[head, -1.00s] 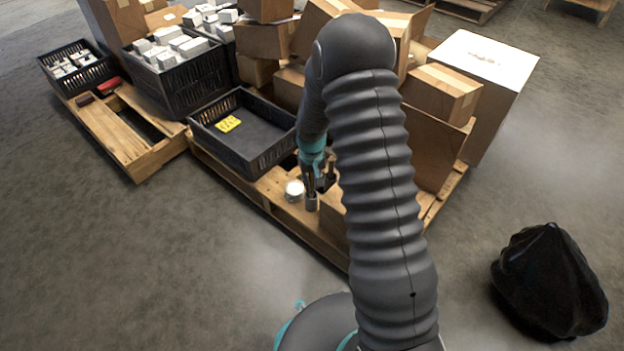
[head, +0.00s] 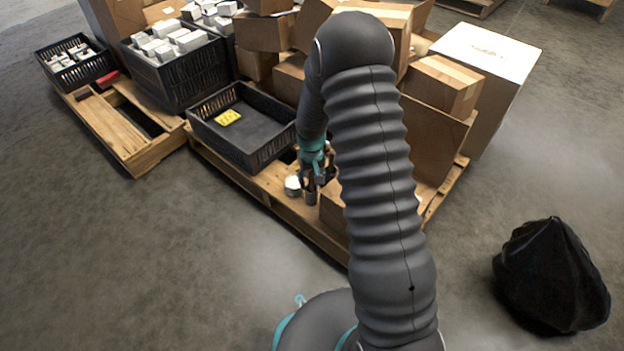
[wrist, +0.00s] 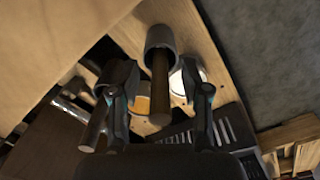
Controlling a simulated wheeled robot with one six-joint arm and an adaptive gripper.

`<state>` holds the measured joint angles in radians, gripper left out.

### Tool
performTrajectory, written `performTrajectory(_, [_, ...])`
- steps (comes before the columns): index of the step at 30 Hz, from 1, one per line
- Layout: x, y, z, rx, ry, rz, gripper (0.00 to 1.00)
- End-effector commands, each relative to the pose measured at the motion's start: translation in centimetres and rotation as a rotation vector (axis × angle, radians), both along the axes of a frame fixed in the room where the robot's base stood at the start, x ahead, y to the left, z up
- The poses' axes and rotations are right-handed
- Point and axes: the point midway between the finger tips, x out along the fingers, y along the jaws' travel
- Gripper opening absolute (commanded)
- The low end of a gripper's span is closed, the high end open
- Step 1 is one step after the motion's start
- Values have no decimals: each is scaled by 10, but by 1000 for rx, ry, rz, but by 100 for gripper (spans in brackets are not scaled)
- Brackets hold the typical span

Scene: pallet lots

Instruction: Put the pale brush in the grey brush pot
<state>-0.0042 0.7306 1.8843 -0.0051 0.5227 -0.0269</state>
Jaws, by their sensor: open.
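The grey brush pot (wrist: 160,38) stands on the pallet; it also shows in the head view (head: 311,198), just below my gripper. A brush with a brownish handle (wrist: 160,88) stands in the pot, handle end toward the wrist camera. Its bristles are hidden, and I cannot tell for sure that it is the pale brush. My gripper (wrist: 156,82) is open, with one finger on each side of the handle and a visible gap to each. In the head view my gripper (head: 318,174) is partly hidden by my arm.
A white-topped round tin (head: 292,186) stands close beside the pot. A black crate (head: 203,130) with a yellow card lies to the left. Cardboard boxes (head: 440,85) crowd the back and right. Crates of white boxes stand at far left. A black bag (head: 552,275) lies on the floor.

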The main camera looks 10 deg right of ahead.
Motion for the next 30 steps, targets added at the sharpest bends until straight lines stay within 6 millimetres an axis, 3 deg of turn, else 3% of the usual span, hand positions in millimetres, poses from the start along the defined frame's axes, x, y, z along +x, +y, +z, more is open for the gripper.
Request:
performTrajectory(25, [0, 0, 0, 0, 0, 0, 47])
performTrajectory(30, [-1, 0, 19, 1, -14, -1, 47])
